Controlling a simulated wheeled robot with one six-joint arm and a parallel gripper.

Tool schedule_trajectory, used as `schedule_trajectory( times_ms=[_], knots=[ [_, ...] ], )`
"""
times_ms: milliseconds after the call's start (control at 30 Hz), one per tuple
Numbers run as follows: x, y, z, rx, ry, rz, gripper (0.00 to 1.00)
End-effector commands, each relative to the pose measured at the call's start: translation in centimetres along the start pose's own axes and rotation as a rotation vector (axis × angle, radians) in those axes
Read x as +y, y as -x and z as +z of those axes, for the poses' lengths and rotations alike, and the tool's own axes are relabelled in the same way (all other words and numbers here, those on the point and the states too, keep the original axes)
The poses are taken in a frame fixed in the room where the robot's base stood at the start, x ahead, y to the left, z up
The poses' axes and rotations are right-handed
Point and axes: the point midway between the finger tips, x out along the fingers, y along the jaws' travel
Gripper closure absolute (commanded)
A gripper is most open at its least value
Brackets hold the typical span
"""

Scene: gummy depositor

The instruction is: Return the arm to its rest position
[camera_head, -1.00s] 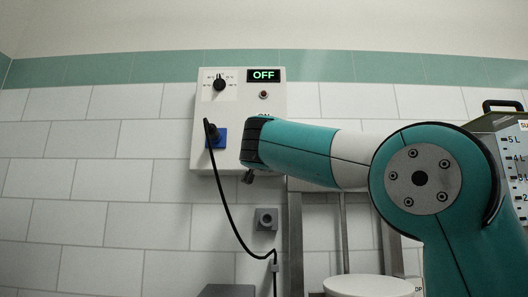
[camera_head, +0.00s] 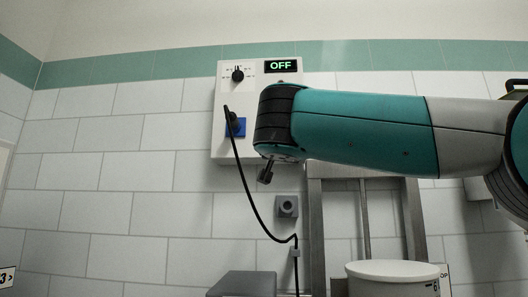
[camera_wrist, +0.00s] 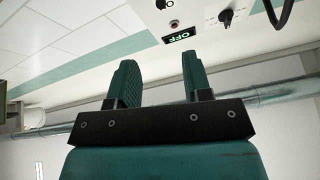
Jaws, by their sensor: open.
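My teal arm stretches across the right half of the head view, in front of the wall control box (camera_head: 229,98). My gripper (camera_wrist: 160,80) shows in the wrist view with its two teal fingers apart and nothing between them. In the head view only a small dark part of it (camera_head: 266,172) shows below the arm's end. The control box also shows upside down in the wrist view (camera_wrist: 195,20), beyond the fingertips and apart from them. Its display (camera_head: 282,65) reads OFF.
A black cable runs from the blue plug (camera_head: 236,128) down the wall, left of my arm. A grey wall socket (camera_head: 287,206) is below the box. A white pot (camera_head: 392,275) and metal frame (camera_head: 316,235) stand beneath my arm. The left wall area is clear.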

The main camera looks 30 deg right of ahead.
Motion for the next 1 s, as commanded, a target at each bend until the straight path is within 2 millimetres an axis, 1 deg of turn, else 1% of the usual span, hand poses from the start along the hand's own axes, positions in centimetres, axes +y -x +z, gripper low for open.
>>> schedule_trajectory(
  times_ms=[200,267,367,467,500,567,600,667,700,733,767,800,867,900,967,1000],
  knots=[
    [0.0,0.0,0.1,-0.002,0.0,-0.002,0.55],
    [-0.3,0.1,0.6,-0.019,0.003,-0.015,0.55],
    [-1.6,0.7,3.2,-0.105,0.017,-0.085,0.55],
    [-3.7,2.8,8.5,-0.28,0.048,-0.217,0.55],
    [-4.6,4.2,11.0,-0.369,0.066,-0.281,0.55],
    [-5.6,6.9,14.9,-0.511,0.097,-0.376,0.55],
    [-6.1,9.1,17.4,-0.607,0.118,-0.439,0.55],
    [-6.4,12.6,20.7,-0.746,0.151,-0.529,0.55],
    [-6.3,15.1,22.7,-0.839,0.174,-0.587,0.55],
    [-6.2,17.1,24.1,-0.909,0.191,-0.63,0.55],
    [-6.0,19.2,25.4,-0.978,0.209,-0.673,0.55],
    [-5.6,22.0,26.8,-1.069,0.231,-0.729,0.55],
    [-4.6,26.3,28.7,-1.203,0.266,-0.809,0.55],
    [-3.9,29.0,29.5,-1.285,0.287,-0.861,0.55],
    [-2.6,32.9,30.4,-1.399,0.317,-0.933,0.55],
    [-1.8,35.1,30.8,-1.467,0.334,-0.976,0.55]
  ],
)
